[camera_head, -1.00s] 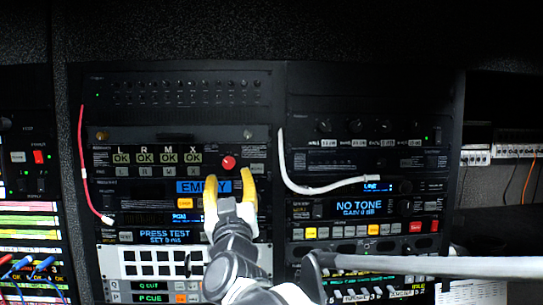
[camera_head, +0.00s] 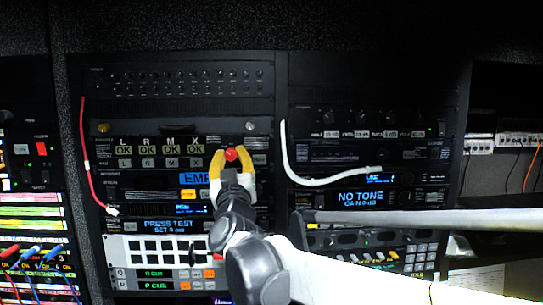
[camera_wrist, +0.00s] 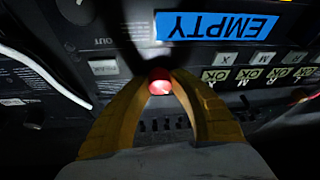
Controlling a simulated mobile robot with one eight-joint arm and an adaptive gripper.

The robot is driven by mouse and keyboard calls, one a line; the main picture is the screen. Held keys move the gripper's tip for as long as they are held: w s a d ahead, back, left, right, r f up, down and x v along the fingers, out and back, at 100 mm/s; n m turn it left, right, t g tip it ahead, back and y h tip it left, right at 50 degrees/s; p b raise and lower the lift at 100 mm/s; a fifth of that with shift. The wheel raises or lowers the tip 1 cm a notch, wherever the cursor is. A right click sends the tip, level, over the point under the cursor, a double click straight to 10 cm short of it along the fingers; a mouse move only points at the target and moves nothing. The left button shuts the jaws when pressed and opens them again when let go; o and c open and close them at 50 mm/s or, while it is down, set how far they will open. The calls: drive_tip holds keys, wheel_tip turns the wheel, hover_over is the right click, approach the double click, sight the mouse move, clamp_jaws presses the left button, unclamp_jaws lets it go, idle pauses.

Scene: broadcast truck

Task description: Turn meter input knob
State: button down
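A round red knob (camera_head: 232,155) is on the left rack's panel, to the right of the L, R, M, X buttons marked OK (camera_head: 160,149). My gripper (camera_head: 233,154) has its two yellow fingers at the knob, one on each side. In the wrist view the knob (camera_wrist: 160,87) sits between the two fingertips (camera_wrist: 162,80), which close in tightly on it. The fingers look shut on the knob; the contact itself is hard to see. The blue EMPTY display (camera_wrist: 218,27) also shows in the wrist view, and my wrist partly covers it in the head view.
A white cable (camera_head: 305,180) hangs in a loop on the right rack, close to the right of my gripper. A red cable (camera_head: 88,165) hangs at the left rack's edge. A NO TONE display (camera_head: 361,198) is on the right rack.

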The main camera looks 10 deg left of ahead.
drive_tip(key=shift+m+h+b, duration=0.3)
drive_tip(key=shift+m, duration=0.2)
drive_tip(key=m+t+h+b, duration=0.1)
drive_tip(key=m+h+b, duration=0.1)
drive_tip(key=m, duration=0.3)
drive_tip(key=shift+a+m+h, duration=0.1)
drive_tip(key=shift+m+h, duration=0.3)
drive_tip(key=shift+h, duration=0.1)
drive_tip(key=m+h, duration=0.1)
drive_tip(key=m, duration=0.2)
drive_tip(key=m+h+b, duration=0.1)
drive_tip(key=m+h, duration=0.1)
drive_tip(key=m, duration=0.1)
drive_tip(key=shift+m+h, duration=0.3)
drive_tip(key=m+h, duration=0.1)
drive_tip(key=m, duration=0.2)
drive_tip(key=m+g+h, duration=0.1)
drive_tip(key=m, duration=0.1)
drive_tip(key=shift+r+m, duration=0.1)
drive_tip(key=shift+m, duration=0.3)
drive_tip(key=shift+m+g+h+p, duration=0.2)
drive_tip(key=shift+m+g+h, duration=0.25)
drive_tip(key=shift+m, duration=0.75)
drive_tip(key=shift+m+g+h+p, duration=0.25)
drive_tip(key=shift+m+g, duration=0.3)
drive_tip(key=shift+m, duration=0.65)
drive_tip(key=c, duration=1.1)
unclamp_jaws()
drive_tip(key=shift+c, duration=0.2)
